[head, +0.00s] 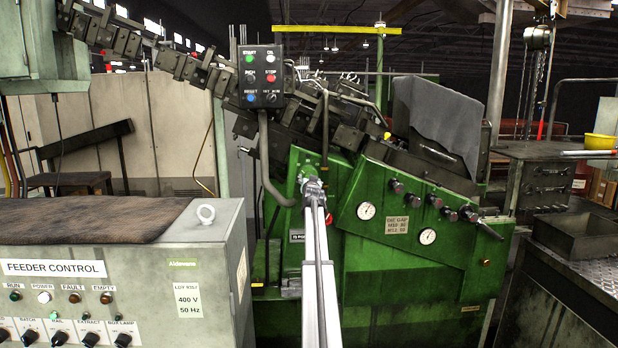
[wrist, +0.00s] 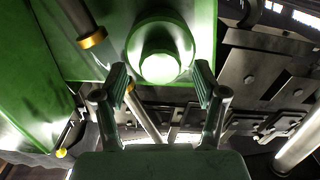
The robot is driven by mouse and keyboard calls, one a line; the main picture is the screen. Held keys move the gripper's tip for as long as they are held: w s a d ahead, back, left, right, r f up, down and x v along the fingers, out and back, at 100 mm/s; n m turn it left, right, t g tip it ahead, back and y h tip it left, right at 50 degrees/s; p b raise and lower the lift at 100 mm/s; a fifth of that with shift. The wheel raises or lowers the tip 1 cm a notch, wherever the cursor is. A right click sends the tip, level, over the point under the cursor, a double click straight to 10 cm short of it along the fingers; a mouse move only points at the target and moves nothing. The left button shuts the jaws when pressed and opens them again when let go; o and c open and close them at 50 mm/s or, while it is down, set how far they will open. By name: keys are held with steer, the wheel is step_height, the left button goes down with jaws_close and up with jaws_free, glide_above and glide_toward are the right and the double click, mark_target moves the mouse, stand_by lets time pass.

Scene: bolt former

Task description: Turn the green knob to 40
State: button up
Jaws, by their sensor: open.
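The green knob (wrist: 160,52) shows at the top middle of the wrist view, a round green piece with a bright, pale face. My gripper (wrist: 161,78) is open, with one finger on each side of the knob's lower edge. Nothing is held, and I cannot tell whether the fingers touch the knob. In the head view my arm reaches to the green machine (head: 375,260), and its end (head: 313,188) covers most of the knob's area. No scale, pointer or number for the knob is readable.
A button box (head: 262,77) hangs above my arm's end on a grey conduit (head: 268,160). The feeder control cabinet (head: 215,270) stands at left. Gauges and black knobs (head: 434,201) line the machine's sloped panel at right. A gold-collared rod (wrist: 92,38) is left of the knob in the wrist view.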

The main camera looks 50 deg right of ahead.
steer(key=shift+x, duration=0.9)
steer(key=shift+a, duration=0.1)
steer(key=c, duration=1.1)
steer(key=shift+c, duration=0.2)
steer(key=shift+m, duration=0.3)
steer(key=shift+r+m+p, duration=0.15)
steer(key=shift+m+p, duration=1.8)
steer(key=shift+m, duration=6.65)
